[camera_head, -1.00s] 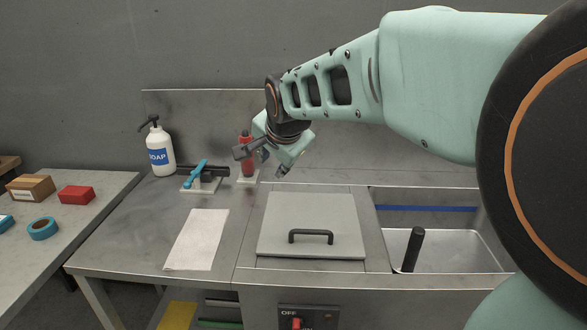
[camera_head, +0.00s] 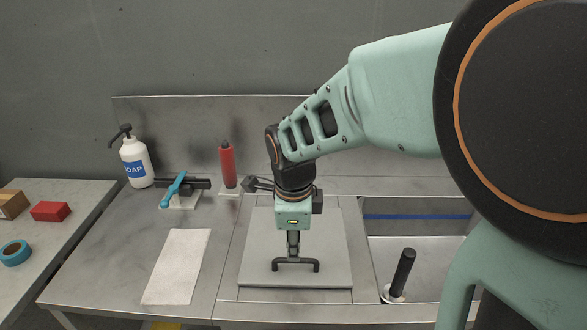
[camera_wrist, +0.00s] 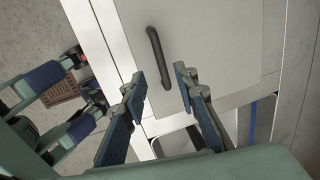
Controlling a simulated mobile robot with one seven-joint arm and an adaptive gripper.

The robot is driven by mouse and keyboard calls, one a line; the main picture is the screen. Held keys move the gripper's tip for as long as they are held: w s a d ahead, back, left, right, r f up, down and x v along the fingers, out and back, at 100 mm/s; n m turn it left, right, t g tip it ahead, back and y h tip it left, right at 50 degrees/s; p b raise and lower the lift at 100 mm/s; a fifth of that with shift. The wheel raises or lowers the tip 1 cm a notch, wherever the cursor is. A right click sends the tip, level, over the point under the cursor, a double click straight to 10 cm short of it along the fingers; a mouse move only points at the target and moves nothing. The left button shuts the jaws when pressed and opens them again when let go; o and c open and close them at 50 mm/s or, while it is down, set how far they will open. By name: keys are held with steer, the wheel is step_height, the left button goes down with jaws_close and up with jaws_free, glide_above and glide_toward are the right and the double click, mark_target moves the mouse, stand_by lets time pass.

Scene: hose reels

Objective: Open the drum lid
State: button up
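The drum lid (camera_head: 330,250) is a flat grey square plate lying closed on the steel counter. Its black bar handle (camera_head: 315,266) is near the front edge. My gripper (camera_head: 293,250) points down over the handle. In the wrist view, my gripper (camera_wrist: 160,85) is open, with one finger on each side of the near end of the handle (camera_wrist: 154,48). The handle appears in line with the gap between the fingertips; I cannot tell whether the fingers touch it. The lid (camera_wrist: 205,45) fills the middle of the wrist view. My wrist hides part of the lid's back in the head view.
A sink basin (camera_head: 440,280) with a black-handled tool (camera_head: 403,268) is right of the lid. A white cloth (camera_head: 177,265) lies left. A soap bottle (camera_head: 136,163), a blue-handled tool (camera_head: 172,190) and a red bottle (camera_head: 228,166) stand behind. Another table (camera_head: 60,220) is at left.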

steer(key=f, duration=0.3)
steer(key=w+f, duration=0.1)
steer(key=f, duration=0.1)
steer(key=shift+w+f, duration=0.15)
steer(key=shift+f, duration=0.25)
steer(key=shift+c, duration=0.4)
jaws_close()
